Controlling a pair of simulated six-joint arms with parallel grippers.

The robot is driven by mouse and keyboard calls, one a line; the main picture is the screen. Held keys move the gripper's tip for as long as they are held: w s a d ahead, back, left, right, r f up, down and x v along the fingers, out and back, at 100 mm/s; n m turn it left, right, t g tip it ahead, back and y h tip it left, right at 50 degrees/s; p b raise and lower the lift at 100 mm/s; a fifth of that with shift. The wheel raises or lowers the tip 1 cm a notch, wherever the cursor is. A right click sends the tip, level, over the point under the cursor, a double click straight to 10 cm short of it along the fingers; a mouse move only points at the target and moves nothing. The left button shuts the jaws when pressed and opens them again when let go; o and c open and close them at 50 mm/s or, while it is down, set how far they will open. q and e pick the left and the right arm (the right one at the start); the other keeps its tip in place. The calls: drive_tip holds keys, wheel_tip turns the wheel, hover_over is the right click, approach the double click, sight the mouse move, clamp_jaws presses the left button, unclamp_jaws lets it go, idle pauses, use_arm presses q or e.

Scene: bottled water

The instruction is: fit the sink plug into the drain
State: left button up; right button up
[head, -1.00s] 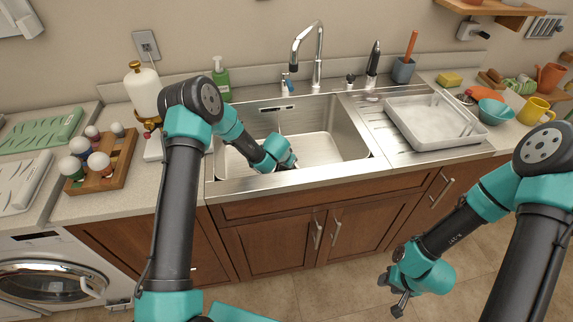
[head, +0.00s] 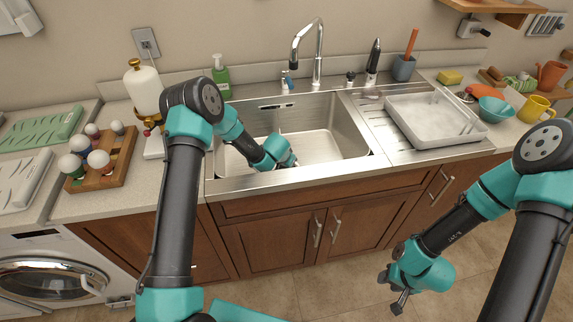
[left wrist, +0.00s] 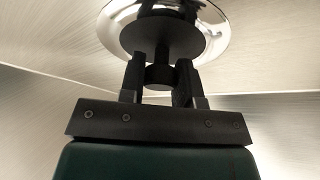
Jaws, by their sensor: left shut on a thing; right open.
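The sink plug (left wrist: 154,40) is a dark round disc with a short knob, seen in the left wrist view. My left gripper (left wrist: 161,76) is shut on its knob. The disc overlaps the shiny drain ring (left wrist: 214,32) in that view; I cannot tell whether the plug touches the drain or is above it. In the head view my left arm reaches down into the steel sink (head: 346,125), and its fingers and the plug are hidden. My right gripper (head: 394,290) is open and empty, in front of the cabinets, low over the floor.
The tap (head: 318,50) stands behind the basin. A white tray (head: 432,135) sits on the drainboard to the right. The basin's right part is clear.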

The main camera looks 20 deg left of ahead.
use_arm(q)
drive_tip(key=o, duration=1)
drive_tip(key=v, duration=1.7)
drive_tip(key=shift+s+r, duration=0.15)
